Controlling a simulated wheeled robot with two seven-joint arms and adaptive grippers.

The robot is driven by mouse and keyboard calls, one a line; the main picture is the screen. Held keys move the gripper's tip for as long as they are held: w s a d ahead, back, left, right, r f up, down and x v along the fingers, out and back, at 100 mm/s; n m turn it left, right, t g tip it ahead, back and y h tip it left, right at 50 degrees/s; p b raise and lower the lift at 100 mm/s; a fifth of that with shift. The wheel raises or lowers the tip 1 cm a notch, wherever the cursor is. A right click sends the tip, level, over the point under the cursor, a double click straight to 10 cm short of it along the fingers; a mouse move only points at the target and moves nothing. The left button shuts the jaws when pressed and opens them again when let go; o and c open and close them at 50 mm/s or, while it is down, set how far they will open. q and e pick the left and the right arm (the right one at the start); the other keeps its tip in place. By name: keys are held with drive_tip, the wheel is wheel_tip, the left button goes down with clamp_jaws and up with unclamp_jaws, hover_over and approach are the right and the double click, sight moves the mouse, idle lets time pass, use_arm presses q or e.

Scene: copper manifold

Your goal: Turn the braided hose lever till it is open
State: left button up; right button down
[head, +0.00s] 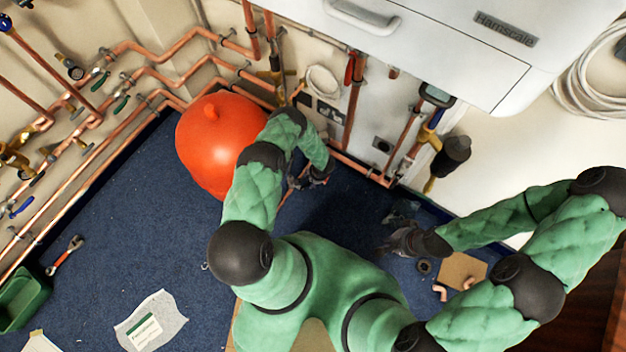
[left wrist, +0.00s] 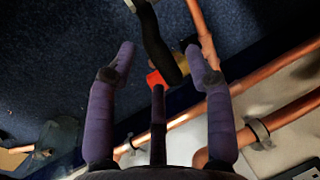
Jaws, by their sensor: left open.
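My left gripper (head: 320,174) is low near the wall pipes, right of the orange balloon-like vessel, in the head view. In the left wrist view my left gripper (left wrist: 160,50) is open, its purple fingers apart. A dark curved hose (left wrist: 152,38) passes between the fingertips. A small red piece (left wrist: 155,78), perhaps the hose's lever, shows beside the hose, between the fingers; the third finger partly covers it. I cannot tell whether any finger touches it. In the head view the lever is not clear. My right gripper (head: 400,240) is over the floor, its finger state unclear.
Copper pipes (left wrist: 190,115) run along the wall base close behind the left fingers. The orange vessel (head: 212,145) stands left of my left forearm. The white boiler (head: 440,30) hangs above. A cardboard piece (head: 462,270) lies near my right arm.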

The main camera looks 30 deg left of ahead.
use_arm(q)
clamp_jaws()
idle(0.3)
